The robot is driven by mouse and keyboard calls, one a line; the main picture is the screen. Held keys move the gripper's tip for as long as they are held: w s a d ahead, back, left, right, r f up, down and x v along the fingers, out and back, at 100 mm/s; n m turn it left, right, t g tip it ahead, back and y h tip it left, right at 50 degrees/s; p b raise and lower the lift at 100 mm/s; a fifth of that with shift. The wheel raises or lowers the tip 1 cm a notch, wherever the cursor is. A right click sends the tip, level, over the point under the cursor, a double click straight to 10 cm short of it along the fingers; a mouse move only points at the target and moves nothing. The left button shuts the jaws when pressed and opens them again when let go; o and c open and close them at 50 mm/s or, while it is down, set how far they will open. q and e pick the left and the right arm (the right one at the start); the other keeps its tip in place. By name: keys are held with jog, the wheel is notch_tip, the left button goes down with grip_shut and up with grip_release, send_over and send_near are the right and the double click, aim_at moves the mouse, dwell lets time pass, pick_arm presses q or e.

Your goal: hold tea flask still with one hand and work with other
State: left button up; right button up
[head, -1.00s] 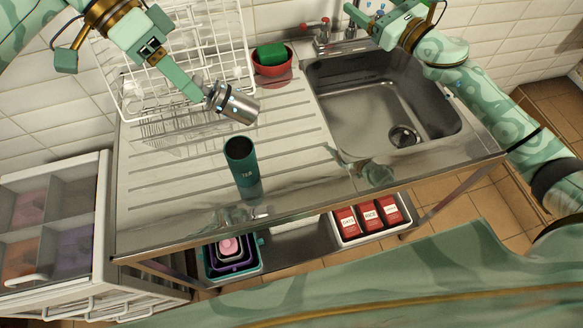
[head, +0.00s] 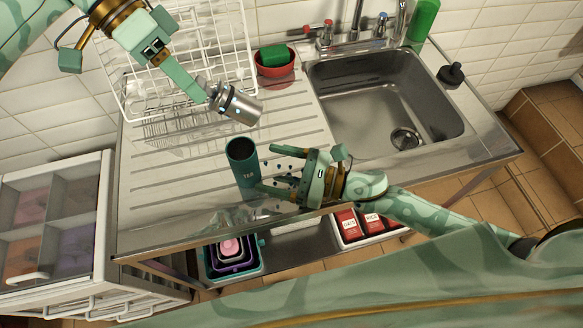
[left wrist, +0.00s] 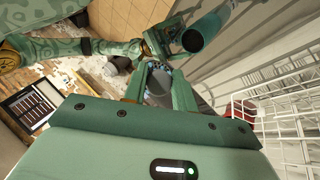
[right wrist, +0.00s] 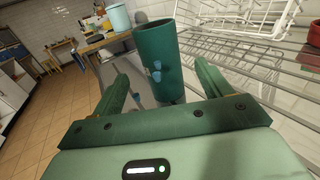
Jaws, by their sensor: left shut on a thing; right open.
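The teal tea flask (head: 243,163), lettered TEA, stands upright and open-topped on the ribbed steel drainboard. My right gripper (head: 266,169) is open, its fingers pointing at the flask from the right. In the right wrist view the flask (right wrist: 158,60) rises ahead between the two fingers; I cannot tell whether they touch it. My left gripper (head: 211,95) is shut on a silver metal canister (head: 238,106), held tilted above the drainboard, behind the flask. The left wrist view also shows the flask's dark open mouth (left wrist: 192,40).
A white dish rack (head: 185,60) stands at the back left. A red bowl (head: 275,68) with a green sponge (head: 273,55) sits beside it. The sink (head: 385,95) is to the right, with a black item (head: 451,75) on its edge. The drainboard left of the flask is clear.

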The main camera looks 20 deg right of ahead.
jog(key=x, duration=0.8)
jog(key=shift+w+a, duration=0.2)
jog(key=c, duration=1.1)
pick_arm(q)
jog(key=shift+r, duration=0.1)
